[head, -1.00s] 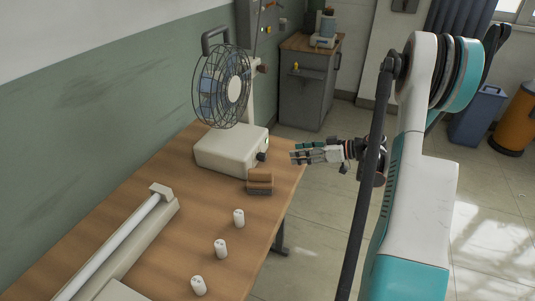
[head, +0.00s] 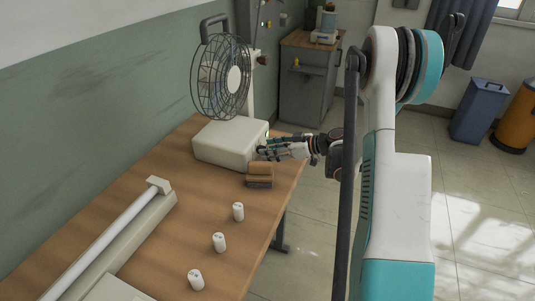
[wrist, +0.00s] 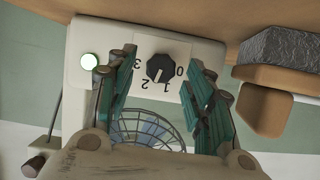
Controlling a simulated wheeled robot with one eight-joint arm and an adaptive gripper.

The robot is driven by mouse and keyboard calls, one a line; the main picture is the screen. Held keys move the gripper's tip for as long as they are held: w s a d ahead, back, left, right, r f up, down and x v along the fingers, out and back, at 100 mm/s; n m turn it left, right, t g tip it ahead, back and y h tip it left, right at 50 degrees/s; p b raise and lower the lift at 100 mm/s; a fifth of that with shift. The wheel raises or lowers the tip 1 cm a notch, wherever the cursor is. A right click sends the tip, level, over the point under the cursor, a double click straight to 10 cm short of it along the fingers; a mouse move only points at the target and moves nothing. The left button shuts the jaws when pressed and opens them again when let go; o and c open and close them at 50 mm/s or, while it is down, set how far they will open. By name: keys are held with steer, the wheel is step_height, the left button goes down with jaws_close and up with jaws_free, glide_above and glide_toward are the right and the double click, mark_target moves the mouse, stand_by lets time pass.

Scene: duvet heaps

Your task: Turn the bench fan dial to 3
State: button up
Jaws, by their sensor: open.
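The bench fan (head: 222,80) has a cream base (head: 222,143) on the wooden bench. In the wrist view its black dial (wrist: 160,69) is on a panel seen upside down, with 0 at the right, then 1, 2 and 3 round to the left. A pale mark shows on the dial's lower side; I cannot tell its exact setting. My gripper (head: 264,153) is at the right face of the base and hides the dial in the head view. Its open teal fingers (wrist: 160,60) are spread either side of the dial, with gaps visible.
A long tube fixture (head: 120,235) lies at the left. A round lit lamp (wrist: 90,61) is beside the dial.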

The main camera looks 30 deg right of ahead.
steer(key=shift+x, duration=0.9)
steer(key=c, duration=1.1)
steer(key=shift+o, duration=0.2)
